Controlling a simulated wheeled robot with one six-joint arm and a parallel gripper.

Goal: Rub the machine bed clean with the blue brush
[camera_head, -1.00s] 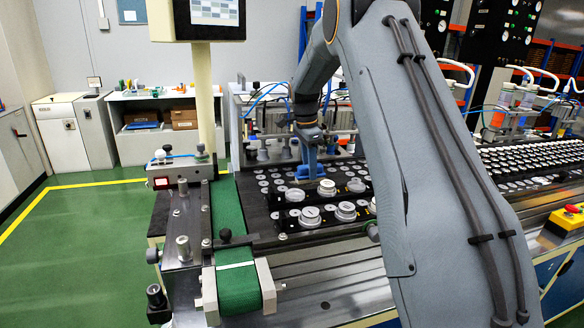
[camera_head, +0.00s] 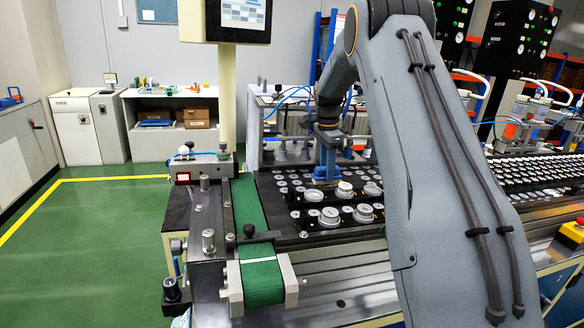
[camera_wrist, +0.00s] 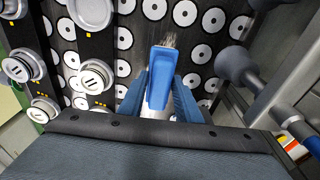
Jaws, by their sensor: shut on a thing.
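My gripper (camera_head: 327,150) is over the machine bed (camera_head: 285,222) and points down at it. In the wrist view my gripper (camera_wrist: 160,92) is shut on the blue brush (camera_wrist: 163,62), with one blue finger on each side of the handle. Pale bristles show at the brush's far end, against the bed. In the head view the blue brush (camera_head: 322,183) appears low between the fingers, at the bed's surface among the speaker parts. The black machine bed (camera_wrist: 128,77) carries rows of white ring-shaped parts. My arm hides much of the bed's right side.
Taller round speaker parts (camera_head: 330,217) stand along the bed's front, close to the brush. Grey cylindrical fixtures (camera_wrist: 235,68) stand close on the right in the wrist view. A green conveyor belt (camera_head: 250,205) runs left of the bed, beside a monitor post (camera_head: 227,100).

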